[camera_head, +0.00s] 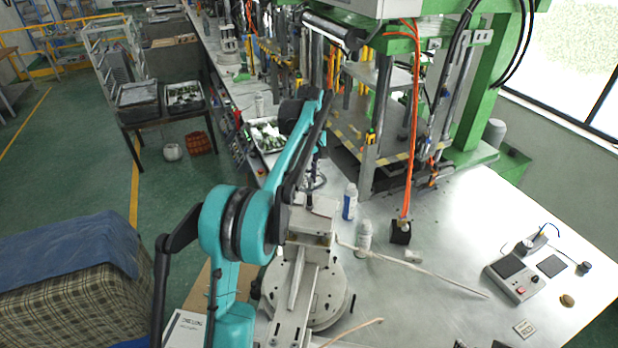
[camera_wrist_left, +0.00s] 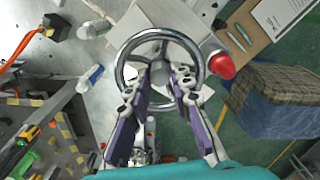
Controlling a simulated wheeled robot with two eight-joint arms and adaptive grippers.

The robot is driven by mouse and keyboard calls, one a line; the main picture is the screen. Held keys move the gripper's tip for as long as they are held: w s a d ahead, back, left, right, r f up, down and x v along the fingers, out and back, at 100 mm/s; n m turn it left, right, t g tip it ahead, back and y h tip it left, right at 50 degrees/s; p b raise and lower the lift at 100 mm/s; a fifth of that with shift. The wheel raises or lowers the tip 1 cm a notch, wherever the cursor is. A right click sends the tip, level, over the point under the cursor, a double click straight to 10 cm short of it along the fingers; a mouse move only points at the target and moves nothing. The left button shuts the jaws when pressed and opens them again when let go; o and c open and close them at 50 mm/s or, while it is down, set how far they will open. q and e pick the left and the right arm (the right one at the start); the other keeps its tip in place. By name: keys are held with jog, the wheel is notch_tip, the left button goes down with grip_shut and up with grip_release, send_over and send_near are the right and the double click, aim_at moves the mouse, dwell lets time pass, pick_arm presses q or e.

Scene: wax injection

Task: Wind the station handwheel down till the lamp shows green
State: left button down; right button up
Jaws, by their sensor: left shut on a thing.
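The chrome handwheel (camera_wrist_left: 160,33) shows as a ring in the left wrist view, with a grey hub in its middle. My left gripper (camera_wrist_left: 160,76) reaches over the wheel, one finger on each side of the hub, and is shut on the wheel; the exact contact is hard to see. A red rounded piece (camera_wrist_left: 222,65) sits just right of the rim; I cannot tell if it is the lamp or a knob. In the head view the grey station (camera_head: 300,240) stands on a round base, and my teal arm hides much of its upper part. My right gripper is out of view.
White bottles (camera_head: 350,202) (camera_head: 365,236) stand on the metal table right of the station. A green press (camera_head: 485,120) rises behind. A small grey device (camera_head: 514,277) lies at the right. Thin rods (camera_head: 430,270) cross the table. A cloth-covered block (camera_head: 75,265) stands on the floor at left.

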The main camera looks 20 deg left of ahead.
pick_arm(q)
jog(key=m, duration=0.7)
jog(key=shift+d+f, duration=0.1)
jog(key=m, duration=0.7)
jog(key=shift+m+b, duration=0.3)
jog(key=m, duration=0.3)
jog(key=shift+m, duration=0.3)
jog(key=m, duration=0.3)
jog(key=shift+m, duration=0.3)
jog(key=m, duration=0.6)
jog(key=c, duration=1.6)
grip_release()
